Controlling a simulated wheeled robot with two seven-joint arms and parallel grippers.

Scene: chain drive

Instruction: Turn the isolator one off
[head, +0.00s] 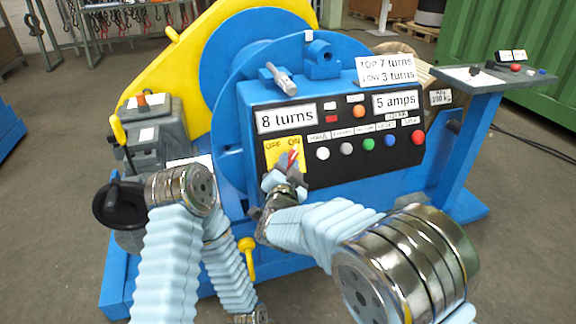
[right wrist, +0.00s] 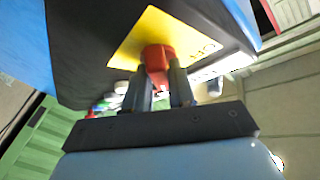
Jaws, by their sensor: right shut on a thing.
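The isolator is a yellow plate (head: 271,153) marked OFF on the left and ON on the right, at the left end of the black control panel. Its red handle (head: 293,155) leans up toward the ON side. In the right wrist view the red handle (right wrist: 157,58) stands out from the yellow plate (right wrist: 178,32). My right gripper (head: 288,166) is at the plate, shut on the handle with a finger on each side; the fingers also show in the right wrist view (right wrist: 160,88). My left arm bends downward at the left, and its gripper is out of the picture.
The panel (head: 350,160) beside the isolator holds a row of coloured buttons, with a red one (head: 417,137) at the far right. A black handwheel (head: 119,204) and a yellow lever (head: 118,130) stand at the left. A grey side desk (head: 490,78) stands at the right.

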